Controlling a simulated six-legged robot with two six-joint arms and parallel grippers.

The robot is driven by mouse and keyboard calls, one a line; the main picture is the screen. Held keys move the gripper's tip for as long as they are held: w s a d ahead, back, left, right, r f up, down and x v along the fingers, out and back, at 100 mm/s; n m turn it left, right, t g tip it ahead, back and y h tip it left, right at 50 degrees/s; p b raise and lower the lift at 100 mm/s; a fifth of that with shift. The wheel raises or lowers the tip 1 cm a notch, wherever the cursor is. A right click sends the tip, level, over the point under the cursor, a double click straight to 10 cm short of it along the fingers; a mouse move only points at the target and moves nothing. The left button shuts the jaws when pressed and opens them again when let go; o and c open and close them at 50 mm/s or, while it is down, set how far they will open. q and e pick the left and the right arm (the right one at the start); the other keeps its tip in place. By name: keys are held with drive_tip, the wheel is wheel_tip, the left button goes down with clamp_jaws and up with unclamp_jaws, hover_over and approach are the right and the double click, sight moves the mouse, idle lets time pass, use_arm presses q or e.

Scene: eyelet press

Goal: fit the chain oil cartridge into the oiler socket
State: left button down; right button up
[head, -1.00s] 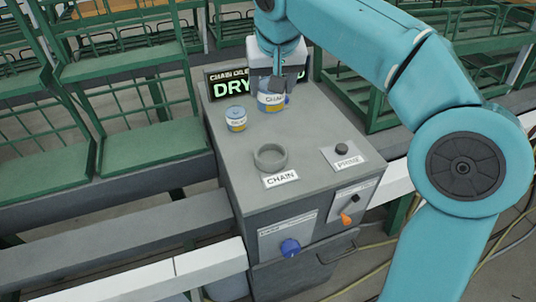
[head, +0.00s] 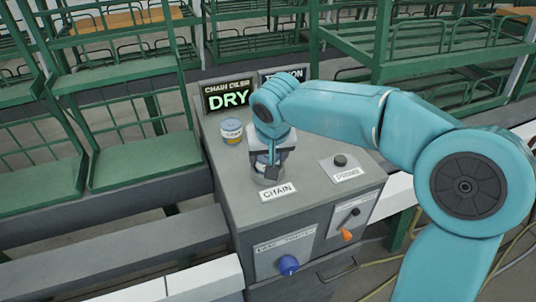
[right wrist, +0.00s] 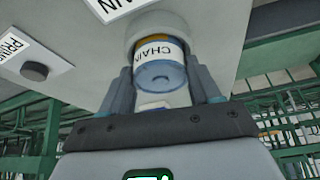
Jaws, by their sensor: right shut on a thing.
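My right gripper (head: 272,172) is shut on the chain oil cartridge, a blue can with a white CHAIN label and a yellow band. The cartridge (right wrist: 160,72) shows between the fingers in the right wrist view. It is at the oiler socket, a grey ring (right wrist: 158,22) behind the CHAIN plate (head: 278,192). The cartridge's far end overlaps the ring's mouth; I cannot tell how deep it sits. In the head view my gripper hides most of cartridge and socket. My left gripper is not in view.
A second blue, white and yellow can (head: 231,131) stands at the box top's back left. A display (head: 229,96) reads CHAIN OILER DRY. A black PRIME button (head: 340,160) is right of the socket. A blue knob (head: 288,265) and an orange lever (head: 346,234) are on the front.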

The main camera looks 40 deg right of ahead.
drive_tip(key=shift+r, duration=0.1)
drive_tip(key=shift+a, duration=0.1)
drive_tip(key=o, duration=1.1)
drive_tip(key=shift+f, duration=0.2)
drive_tip(key=shift+r, duration=0.25)
drive_tip(key=p+v, duration=0.1)
drive_tip(key=v, duration=1.1)
